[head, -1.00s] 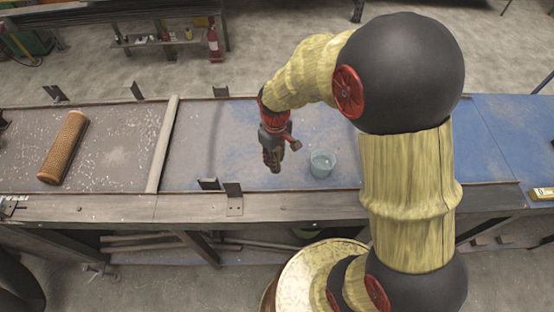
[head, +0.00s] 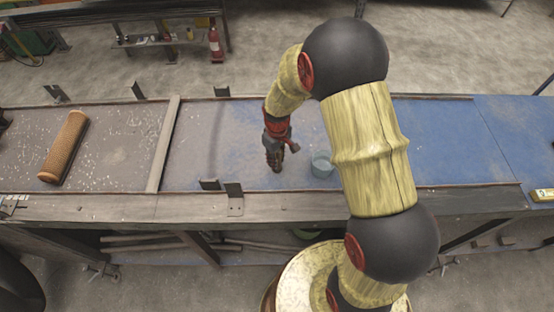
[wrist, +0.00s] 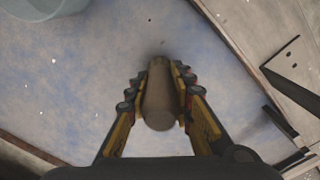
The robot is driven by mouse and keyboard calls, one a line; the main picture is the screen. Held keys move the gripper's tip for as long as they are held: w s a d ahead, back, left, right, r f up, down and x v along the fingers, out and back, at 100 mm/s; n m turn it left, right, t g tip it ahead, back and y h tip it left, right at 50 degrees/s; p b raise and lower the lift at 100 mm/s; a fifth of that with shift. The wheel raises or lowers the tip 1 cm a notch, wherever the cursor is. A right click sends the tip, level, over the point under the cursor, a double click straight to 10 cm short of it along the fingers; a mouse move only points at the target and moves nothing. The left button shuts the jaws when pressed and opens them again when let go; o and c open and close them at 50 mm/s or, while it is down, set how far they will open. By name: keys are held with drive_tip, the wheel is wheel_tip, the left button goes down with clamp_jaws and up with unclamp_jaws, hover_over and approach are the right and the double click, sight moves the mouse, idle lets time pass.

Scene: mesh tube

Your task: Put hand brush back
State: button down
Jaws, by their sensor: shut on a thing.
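My gripper (head: 274,162) hangs over the blue-grey table top, just left of a small translucent bluish cup (head: 322,165). In the wrist view, the fingers of my gripper (wrist: 159,85) are shut on a brownish, rounded, elongated piece, the hand brush (wrist: 159,100). It sits between both fingers and points away from the palm. Only this smooth part of it shows; no bristles can be made out. The cup's pale rim also shows at the top left of the wrist view (wrist: 45,8). In the head view the brush is too small and dark to tell from the fingers.
An orange-brown mesh tube (head: 64,147) lies at the left of the long table (head: 230,125). A raised strip (head: 164,143) crosses the table between tube and gripper. Metal brackets (head: 233,195) stand along the front edge. A yellow level-like item (head: 542,194) lies at the far right.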

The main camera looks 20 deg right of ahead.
drive_tip(key=shift+f, duration=0.15)
drive_tip(key=c, duration=1.6)
unclamp_jaws()
drive_tip(key=shift+o, duration=0.2)
